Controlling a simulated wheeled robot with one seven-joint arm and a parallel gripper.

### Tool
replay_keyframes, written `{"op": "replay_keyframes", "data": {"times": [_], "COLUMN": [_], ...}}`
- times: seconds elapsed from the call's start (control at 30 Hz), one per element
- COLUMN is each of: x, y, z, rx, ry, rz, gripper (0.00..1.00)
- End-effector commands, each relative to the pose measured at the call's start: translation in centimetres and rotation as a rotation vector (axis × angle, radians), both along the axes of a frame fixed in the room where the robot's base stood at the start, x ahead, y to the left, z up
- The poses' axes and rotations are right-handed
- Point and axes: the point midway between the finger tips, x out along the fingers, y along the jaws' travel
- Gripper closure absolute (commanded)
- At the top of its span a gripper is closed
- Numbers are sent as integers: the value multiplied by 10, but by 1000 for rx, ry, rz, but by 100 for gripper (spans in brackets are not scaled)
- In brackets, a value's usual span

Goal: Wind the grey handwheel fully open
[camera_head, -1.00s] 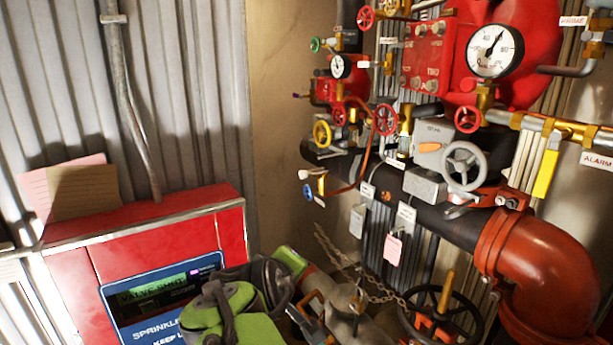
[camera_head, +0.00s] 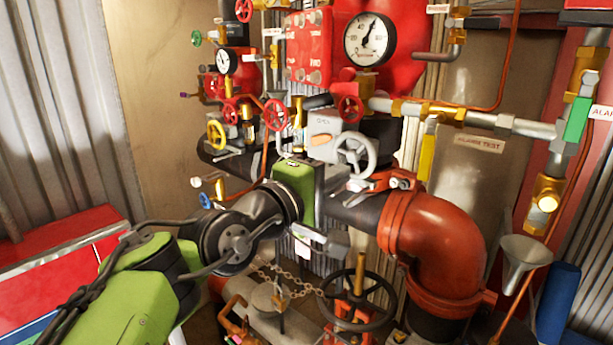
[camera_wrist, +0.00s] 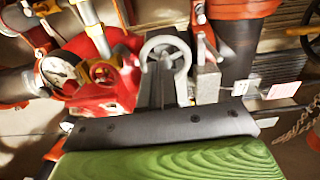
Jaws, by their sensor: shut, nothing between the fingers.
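The grey handwheel (camera_head: 356,155) stands upright on the valve at the middle of the red and black pipework. It also shows at the top middle of the wrist view (camera_wrist: 166,50). My gripper (camera_wrist: 158,75) is shut and empty, its dark fingers pointing at the lower part of the wheel. In the head view my arm reaches in from the lower left, and its end is just left of and below the wheel. The fingertips are hard to make out there, and I cannot tell whether they touch the rim or spokes.
A large gauge (camera_head: 369,40) is above. An orange pipe elbow (camera_head: 440,245) is at lower right. A black handwheel (camera_head: 357,300) and a chain (camera_head: 290,280) are below. A funnel (camera_head: 525,252) stands further right.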

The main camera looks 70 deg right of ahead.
Motion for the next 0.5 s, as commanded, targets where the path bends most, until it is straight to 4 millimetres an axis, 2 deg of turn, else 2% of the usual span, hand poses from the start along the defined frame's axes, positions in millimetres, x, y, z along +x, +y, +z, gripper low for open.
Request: {"op": "replay_keyframes", "data": {"times": [0.1, 0.3, 0.5], "x": [3, 10, 29], "y": [-24, -56, -62], "z": [20, 39, 10], "rx": [2, 2, 0], "ry": [-4, -8, -7], "rz": [-2, -3, 0], "gripper": [100, 100, 100]}}
